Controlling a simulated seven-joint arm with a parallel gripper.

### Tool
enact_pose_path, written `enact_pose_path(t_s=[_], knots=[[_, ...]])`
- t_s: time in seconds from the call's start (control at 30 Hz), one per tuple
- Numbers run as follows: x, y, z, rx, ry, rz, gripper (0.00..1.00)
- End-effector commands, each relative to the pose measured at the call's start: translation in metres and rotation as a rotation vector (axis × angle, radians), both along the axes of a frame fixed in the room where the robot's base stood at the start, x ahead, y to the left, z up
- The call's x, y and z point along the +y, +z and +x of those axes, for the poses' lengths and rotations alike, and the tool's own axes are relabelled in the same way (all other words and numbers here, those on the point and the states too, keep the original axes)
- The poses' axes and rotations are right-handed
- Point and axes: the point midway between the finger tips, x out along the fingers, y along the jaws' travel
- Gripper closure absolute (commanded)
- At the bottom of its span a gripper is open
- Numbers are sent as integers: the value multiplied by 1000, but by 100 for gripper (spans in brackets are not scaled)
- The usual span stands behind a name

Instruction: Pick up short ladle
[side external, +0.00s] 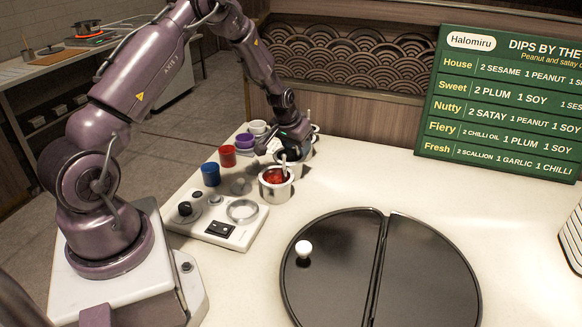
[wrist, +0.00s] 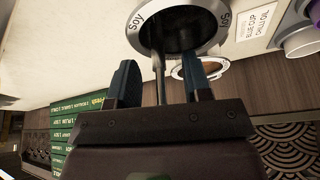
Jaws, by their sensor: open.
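My gripper (wrist: 157,64) is open, with one dark blue finger on each side of a thin grey ladle handle (wrist: 158,80). I cannot tell whether either finger touches it. The handle runs up to a metal well marked "Soy" (wrist: 138,45), whose inside is dark. In the side view my gripper (side external: 297,133) is low over the wells at the back of the counter, partly hiding one. A second ladle handle (side external: 284,160) stands in the front metal pot (side external: 275,192) of red sauce. The ladles' bowls are hidden, and I cannot compare the handles' lengths.
Blue (side external: 211,175), red (side external: 227,156), purple (side external: 245,142) and white (side external: 258,127) cups stand left of the wells. A control panel (side external: 195,228) sits in front. A divided black round tray (side external: 340,285) holds a small white object (side external: 303,248).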

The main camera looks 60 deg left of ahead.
Motion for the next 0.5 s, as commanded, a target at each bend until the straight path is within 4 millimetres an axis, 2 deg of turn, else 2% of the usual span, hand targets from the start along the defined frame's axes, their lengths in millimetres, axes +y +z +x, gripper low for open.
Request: enact_pose_path(t_s=[0.1,0.3,0.5], knots=[[0,0,0,0,0,0,57],[0,0,0,0,0,0,100],[0,1,0,0,0,0,100]])
